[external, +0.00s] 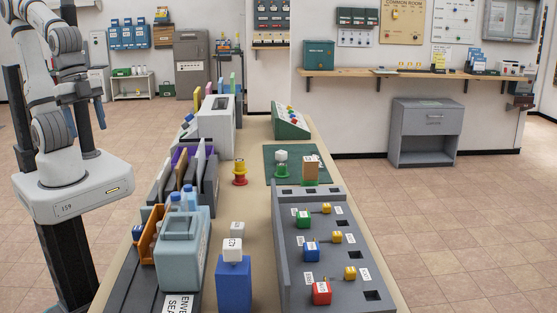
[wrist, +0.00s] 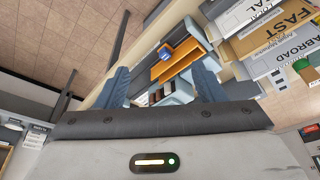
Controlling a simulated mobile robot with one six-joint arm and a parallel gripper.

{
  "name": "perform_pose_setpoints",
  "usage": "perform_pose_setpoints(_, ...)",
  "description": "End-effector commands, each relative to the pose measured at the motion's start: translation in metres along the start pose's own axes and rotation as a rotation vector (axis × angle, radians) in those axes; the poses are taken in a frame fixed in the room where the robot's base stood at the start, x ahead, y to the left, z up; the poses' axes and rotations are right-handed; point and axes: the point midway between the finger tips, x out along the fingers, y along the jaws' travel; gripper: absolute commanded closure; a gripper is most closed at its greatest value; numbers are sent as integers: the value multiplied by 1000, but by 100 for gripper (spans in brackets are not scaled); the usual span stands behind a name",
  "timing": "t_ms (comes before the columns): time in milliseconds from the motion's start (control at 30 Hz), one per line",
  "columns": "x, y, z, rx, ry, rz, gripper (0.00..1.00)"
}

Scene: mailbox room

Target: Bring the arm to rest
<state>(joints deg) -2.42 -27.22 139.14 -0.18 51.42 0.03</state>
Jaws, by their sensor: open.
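My arm (external: 46,105) stands folded and upright on its base at the left of the external view, beside the long table. Its upper part is cut off by the top edge, and I cannot make out the jaws clearly there. In the wrist view my gripper (wrist: 162,84) shows two blue-grey fingers spread wide apart. Nothing is held between them. An orange tray-like thing (wrist: 185,58) shows beyond the fingers, at a distance from them.
The table (external: 258,215) carries a grey panel (external: 330,232) with coloured blocks, a pale blue bin (external: 182,250), a blue block (external: 234,285) and a white box (external: 215,130). A grey cabinet (external: 425,132) stands by the back wall. The right floor is clear.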

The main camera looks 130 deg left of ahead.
Motion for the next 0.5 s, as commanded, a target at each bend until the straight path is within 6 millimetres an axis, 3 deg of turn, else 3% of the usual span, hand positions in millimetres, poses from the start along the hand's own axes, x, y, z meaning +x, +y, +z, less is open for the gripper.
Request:
perform_pose_setpoints(33, 1, 5, 12, 19, 0, 6, 38)
perform_pose_setpoints(167, 3, 10, 29, 40, -5, 12, 38)
perform_pose_setpoints(500, 4, 11, 31, 42, -7, 12, 38)
